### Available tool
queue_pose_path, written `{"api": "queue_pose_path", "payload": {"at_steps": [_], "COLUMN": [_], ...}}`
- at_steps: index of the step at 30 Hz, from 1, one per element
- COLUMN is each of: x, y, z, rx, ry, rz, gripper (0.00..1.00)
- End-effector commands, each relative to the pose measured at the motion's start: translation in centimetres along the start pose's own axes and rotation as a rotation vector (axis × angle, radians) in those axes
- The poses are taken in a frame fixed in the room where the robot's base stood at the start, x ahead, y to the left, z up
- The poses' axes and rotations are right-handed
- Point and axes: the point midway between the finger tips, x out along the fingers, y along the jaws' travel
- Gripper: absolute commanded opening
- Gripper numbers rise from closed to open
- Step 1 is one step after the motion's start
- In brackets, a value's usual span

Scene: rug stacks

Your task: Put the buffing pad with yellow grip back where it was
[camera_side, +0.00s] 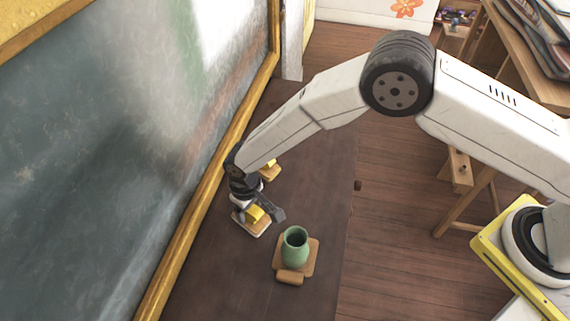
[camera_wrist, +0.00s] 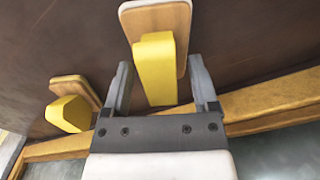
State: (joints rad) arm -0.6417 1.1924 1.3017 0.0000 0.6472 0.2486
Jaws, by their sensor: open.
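Two buffing pads with yellow grips lie on the dark brown surface by the board. The nearer pad (camera_side: 254,228) has a wooden back and a pale underside; its yellow grip (camera_wrist: 154,68) sits between my gripper's fingers in the wrist view. The other pad (camera_side: 271,173) lies farther back, partly hidden by my arm; it shows at the left in the wrist view (camera_wrist: 68,113). My gripper (camera_side: 258,211) is open and low over the nearer pad, with a finger (camera_wrist: 122,88) on either side of the grip. I cannot tell whether the fingers touch it.
A green vase (camera_side: 295,247) stands on a wooden pad (camera_side: 311,262) with a wooden grip, just right of my gripper. The gold-framed chalkboard (camera_side: 90,150) rises close on the left. The dark surface between the vase and the back is clear.

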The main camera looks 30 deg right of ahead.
Motion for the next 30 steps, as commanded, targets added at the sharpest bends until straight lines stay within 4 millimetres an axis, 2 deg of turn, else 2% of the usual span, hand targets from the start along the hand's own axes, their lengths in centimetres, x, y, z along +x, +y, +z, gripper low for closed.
{"api": "queue_pose_path", "payload": {"at_steps": [8, 21, 30], "x": [-3.0, -9.5, -11.5], "y": [0.0, 0.0, 0.0], "z": [0.0, -0.1, 0.0], "rx": [0.0, 0.0, 0.0], "ry": [0.002, 0.002, 0.0], "rz": [0.0, 0.0, 0.0], "gripper": [0.76, 0.76, 0.76]}}
